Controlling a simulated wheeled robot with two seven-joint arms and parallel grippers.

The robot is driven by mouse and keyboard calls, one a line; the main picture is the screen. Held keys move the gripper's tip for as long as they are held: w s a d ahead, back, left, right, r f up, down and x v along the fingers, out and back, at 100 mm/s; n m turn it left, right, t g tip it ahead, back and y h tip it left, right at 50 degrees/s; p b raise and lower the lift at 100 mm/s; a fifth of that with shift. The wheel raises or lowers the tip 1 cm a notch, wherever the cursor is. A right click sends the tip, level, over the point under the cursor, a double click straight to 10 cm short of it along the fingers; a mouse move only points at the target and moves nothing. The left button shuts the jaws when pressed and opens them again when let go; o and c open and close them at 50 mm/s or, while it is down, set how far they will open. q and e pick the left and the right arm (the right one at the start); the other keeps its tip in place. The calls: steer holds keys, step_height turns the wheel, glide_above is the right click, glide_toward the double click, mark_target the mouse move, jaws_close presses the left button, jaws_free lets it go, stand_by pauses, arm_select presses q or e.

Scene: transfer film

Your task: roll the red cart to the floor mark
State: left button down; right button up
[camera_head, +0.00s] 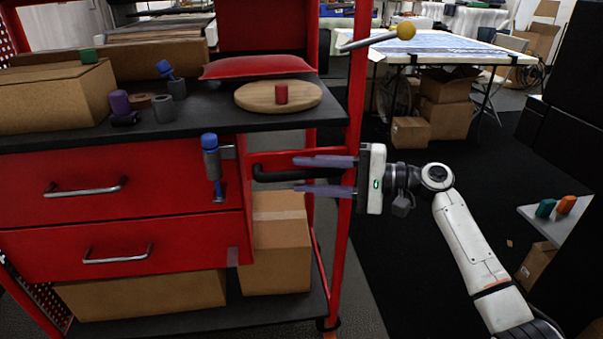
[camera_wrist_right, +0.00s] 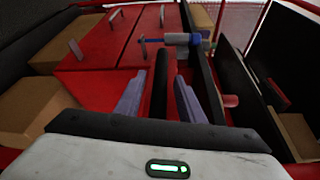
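The red cart (camera_head: 120,193) fills the left and middle of the head view, with two drawers and a black top. A black bar handle (camera_head: 278,174) sticks out at its right side. My right gripper (camera_head: 296,174) is open, coming from the right, one finger above and one below the handle's line. In the right wrist view the handle (camera_wrist_right: 160,85) lies between the two spread fingers, with a gap on each side. My left gripper is not in view. I cannot make out the floor mark.
The cart's top (camera_head: 200,110) bears a cardboard box (camera_head: 55,100), a round wooden board (camera_head: 262,97) and small loose parts. Cardboard boxes (camera_head: 275,240) sit on its lower shelf. Dark floor (camera_head: 385,245) is open to the right. A table (camera_head: 440,47) stands behind.

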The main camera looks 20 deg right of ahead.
steer(key=v, duration=0.8)
steer(key=shift+s+d+p, duration=0.15)
steer(key=shift+d+p, duration=0.05)
steer(key=shift+p, duration=0.15)
